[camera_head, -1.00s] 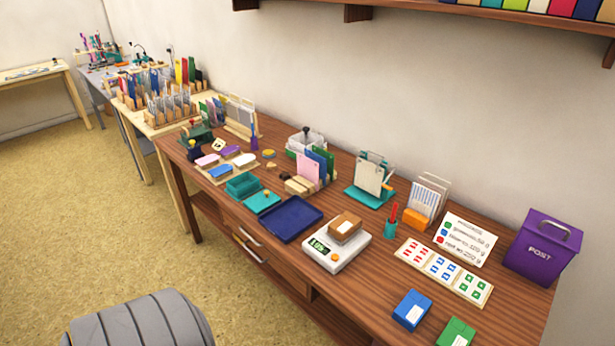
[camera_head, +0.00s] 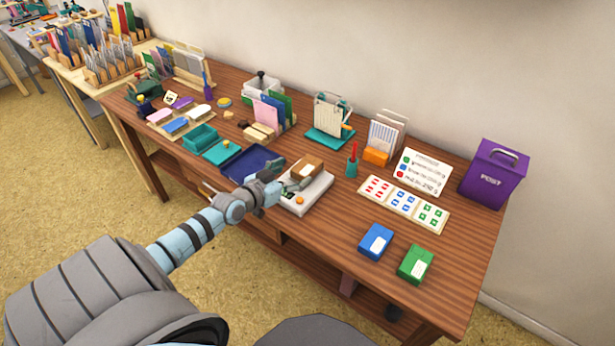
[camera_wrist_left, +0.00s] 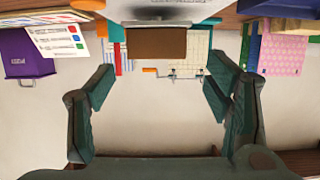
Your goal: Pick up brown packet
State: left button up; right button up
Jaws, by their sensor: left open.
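The brown packet (camera_head: 308,166) sits on the white scale (camera_head: 311,195) near the front middle of the table. My left gripper (camera_head: 287,176) is at the left side of the scale, its fingers pointing toward the packet. It is open. In the left wrist view the packet (camera_wrist_left: 156,43) shows upside down, ahead of the spread fingers (camera_wrist_left: 160,78) and roughly centred between them, with nothing held. In the head view the gripper covers part of the scale's left side. My right gripper is not in view.
A dark blue tray (camera_head: 246,161) lies left of the scale, close under my left arm. A teal cup with a red pen (camera_head: 352,165) stands to the right. Blue (camera_head: 376,242) and green (camera_head: 416,264) packets lie at the front right. A purple post box (camera_head: 494,174) stands at the far right.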

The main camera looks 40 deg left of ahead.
aim_at(306, 166)
pick_arm(q)
jog(key=b+x, duration=0.3)
jog(key=x, duration=0.2)
jog(key=shift+w+d, duration=0.15)
jog(key=shift+w, duration=0.25)
jog(key=shift+c, duration=0.2)
